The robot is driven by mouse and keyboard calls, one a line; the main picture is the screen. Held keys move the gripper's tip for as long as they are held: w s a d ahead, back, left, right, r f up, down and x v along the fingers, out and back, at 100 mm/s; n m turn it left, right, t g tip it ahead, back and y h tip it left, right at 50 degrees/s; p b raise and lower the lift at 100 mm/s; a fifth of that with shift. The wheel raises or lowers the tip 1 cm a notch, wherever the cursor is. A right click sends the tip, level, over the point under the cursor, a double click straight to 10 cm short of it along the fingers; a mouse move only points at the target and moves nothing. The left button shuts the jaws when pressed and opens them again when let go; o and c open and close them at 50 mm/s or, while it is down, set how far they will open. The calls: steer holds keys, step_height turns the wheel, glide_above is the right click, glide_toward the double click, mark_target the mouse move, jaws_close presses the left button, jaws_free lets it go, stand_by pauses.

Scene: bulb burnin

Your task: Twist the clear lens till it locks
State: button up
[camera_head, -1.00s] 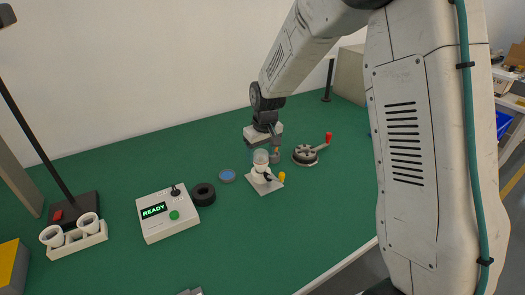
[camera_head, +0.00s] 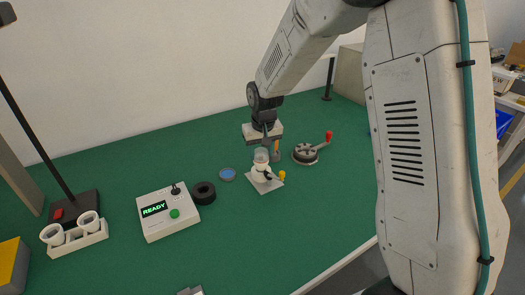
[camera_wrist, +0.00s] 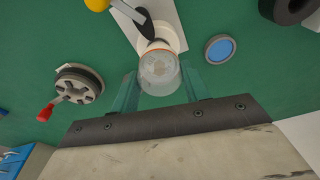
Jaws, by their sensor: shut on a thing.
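The clear lens (camera_wrist: 159,72) is a transparent dome on a white lamp body, which stands on a light square plate (camera_head: 263,186). In the head view the lens (camera_head: 261,155) sits upright on top of the lamp body (camera_head: 261,171). My gripper (camera_wrist: 159,90) has its two greenish fingers on either side of the lens and is shut on it. In the head view my gripper (camera_head: 270,150) comes down at the lens from behind. Whether the lens is seated fully in its collar cannot be told.
A yellow knob (camera_head: 282,175) and a dark lever are on the plate. A blue disc (camera_head: 227,174), a black ring (camera_head: 203,193) and a box reading READY (camera_head: 167,213) lie to the left.

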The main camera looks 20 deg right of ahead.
mark_target(262, 154)
steer(key=shift+m, duration=0.8)
steer(key=o, duration=1)
steer(key=r, duration=0.5)
steer(key=s+r, duration=0.1)
steer(key=r, duration=0.1)
steer(key=shift+s+a+r, duration=0.1)
steer(key=shift+r, duration=0.25)
